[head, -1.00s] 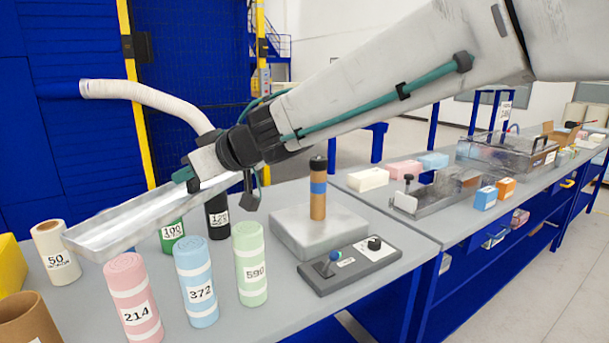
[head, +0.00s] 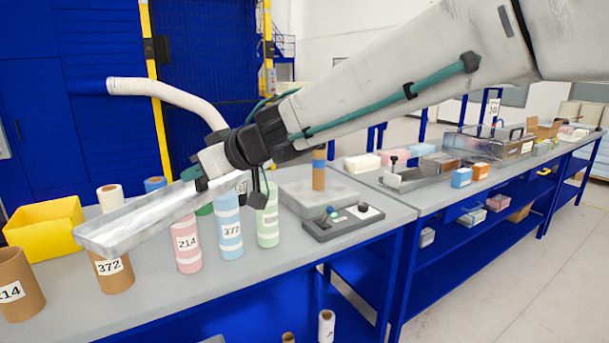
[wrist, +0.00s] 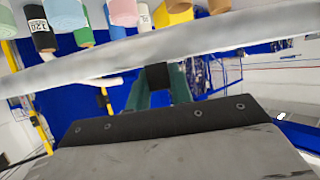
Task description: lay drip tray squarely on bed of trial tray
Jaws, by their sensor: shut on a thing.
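The drip tray (head: 135,224) is a long, shallow grey metal tray, held in the air above the left bench in the head view. My gripper (head: 200,176) is shut on its right end. The tray slants down toward the lower left, in front of several foam rolls. In the wrist view the drip tray (wrist: 200,40) crosses the frame as a pale band, with the jaws at its edge. A shallow metal tray with an upright black-knobbed post (head: 388,178) stands on the right bench; I cannot tell for sure whether it is the trial tray.
A pink roll (head: 186,247), a blue roll (head: 229,238) and a green roll (head: 268,225) stand under my arm. Brown tubes (head: 113,272) and a yellow bin (head: 45,228) are at left. A grey control box (head: 343,221) sits at the bench's right.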

